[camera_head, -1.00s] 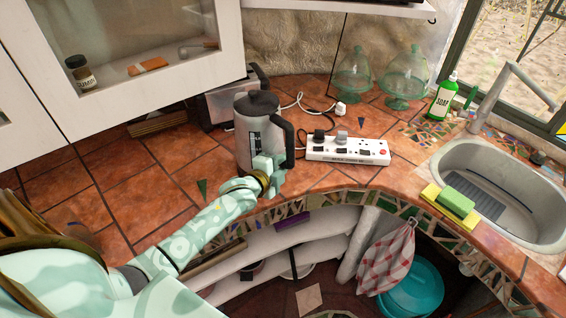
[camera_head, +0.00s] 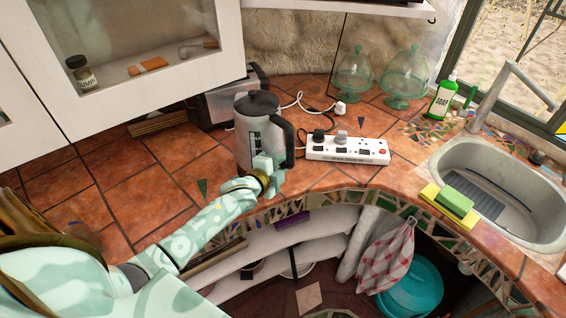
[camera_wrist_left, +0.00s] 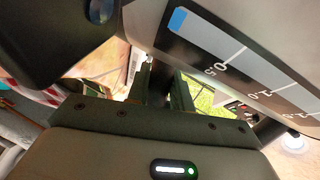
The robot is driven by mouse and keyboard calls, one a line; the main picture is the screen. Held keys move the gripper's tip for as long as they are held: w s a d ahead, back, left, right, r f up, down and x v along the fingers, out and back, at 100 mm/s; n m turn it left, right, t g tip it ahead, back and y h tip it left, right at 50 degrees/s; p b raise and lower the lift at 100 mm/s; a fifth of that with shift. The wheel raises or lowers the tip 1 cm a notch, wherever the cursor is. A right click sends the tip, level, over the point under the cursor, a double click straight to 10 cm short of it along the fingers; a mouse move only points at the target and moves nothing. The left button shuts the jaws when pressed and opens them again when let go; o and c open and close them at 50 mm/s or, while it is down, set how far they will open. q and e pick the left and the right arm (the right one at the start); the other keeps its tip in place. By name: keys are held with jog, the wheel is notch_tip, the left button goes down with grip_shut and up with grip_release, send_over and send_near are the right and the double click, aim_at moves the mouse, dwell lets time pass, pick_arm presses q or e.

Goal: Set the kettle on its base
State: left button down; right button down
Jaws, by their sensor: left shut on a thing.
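The kettle (camera_head: 248,135), grey with a black lid and a black handle (camera_head: 288,140), is upright on the tiled counter, left of the power strip. My left gripper (camera_head: 270,168) is at its lower right side, shut on the kettle's handle. In the left wrist view the fingers (camera_wrist_left: 162,88) close around a dark part, and the kettle's body (camera_wrist_left: 235,50) with its level scale fills the upper right. I cannot make out a separate base; the kettle's foot is partly hidden by my gripper. My right gripper is not in view.
A white power strip (camera_head: 347,150) with plugs is close to the right of the kettle. A toaster (camera_head: 218,103) stands behind it. Glass domes (camera_head: 404,80), a soap bottle (camera_head: 443,97) and the sink (camera_head: 500,225) are farther right. The tiles on the left are clear.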

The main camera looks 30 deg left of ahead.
pick_arm(q)
jog(key=shift+f+b, duration=0.4)
jog(key=shift+b, duration=0.05)
dwell(0.4)
jog(key=c, duration=1.5)
grip_release()
jog(key=shift+s+f, duration=0.15)
jog(key=shift+f, duration=0.15)
jog(key=shift+s+r+p, duration=0.35)
jog(key=shift+s+p, duration=0.2)
jog(key=shift+p, duration=0.15)
jog(key=p+v, duration=0.3)
jog(key=v, duration=0.1)
jog(key=p+v, duration=0.3)
jog(key=v, duration=0.2)
jog(key=shift+s, duration=0.35)
